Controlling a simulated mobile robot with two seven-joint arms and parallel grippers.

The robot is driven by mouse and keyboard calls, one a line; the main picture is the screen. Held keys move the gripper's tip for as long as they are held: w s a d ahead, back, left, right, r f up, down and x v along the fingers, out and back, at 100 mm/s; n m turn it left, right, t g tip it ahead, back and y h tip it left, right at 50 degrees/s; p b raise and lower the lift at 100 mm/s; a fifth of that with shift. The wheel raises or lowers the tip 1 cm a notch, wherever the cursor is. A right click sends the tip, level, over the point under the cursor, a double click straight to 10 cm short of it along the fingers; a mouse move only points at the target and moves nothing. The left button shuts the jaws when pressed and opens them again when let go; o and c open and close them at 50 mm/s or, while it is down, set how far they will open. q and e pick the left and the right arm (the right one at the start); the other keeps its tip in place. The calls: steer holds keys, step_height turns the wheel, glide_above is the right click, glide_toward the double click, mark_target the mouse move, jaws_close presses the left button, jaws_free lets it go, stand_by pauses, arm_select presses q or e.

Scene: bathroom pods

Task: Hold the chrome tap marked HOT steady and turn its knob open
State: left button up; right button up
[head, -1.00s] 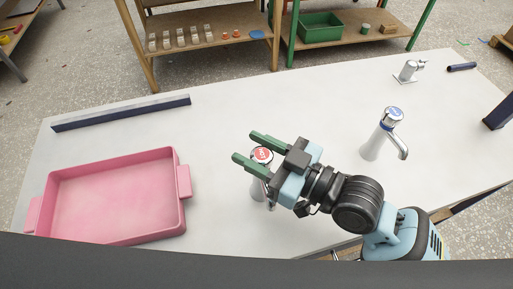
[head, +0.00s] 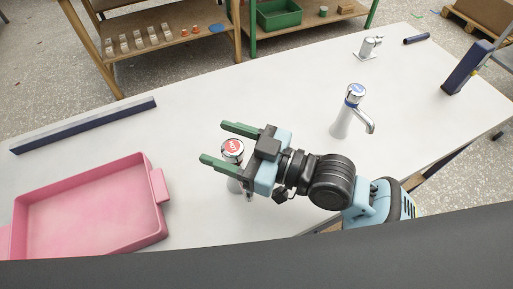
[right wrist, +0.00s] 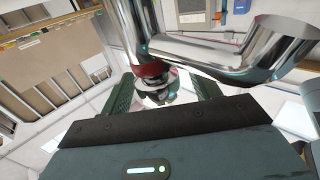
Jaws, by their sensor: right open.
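The chrome HOT tap (head: 233,148) has a red disc on its round knob and stands upright on the white counter. Its lower body is partly hidden by my right gripper. My right gripper (head: 214,142) is open, with one green finger on each side of the knob. In the right wrist view the tap's chrome spout (right wrist: 240,52) and red ring (right wrist: 150,70) show close up, with the knob (right wrist: 157,92) between the two fingers (right wrist: 163,92). I cannot tell whether either finger touches it. My left gripper is not in view.
A second chrome tap (head: 343,122) with a blue top stands to the right, and a small chrome fitting (head: 368,47) farther back. A pink tray (head: 90,205) lies at left, a dark blue bar (head: 85,125) behind it. The middle of the white counter (head: 200,110) is clear.

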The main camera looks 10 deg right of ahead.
steer(key=shift+d, duration=0.15)
steer(key=v, duration=1.1)
steer(key=shift+s+d, duration=0.2)
steer(key=shift+d, duration=0.15)
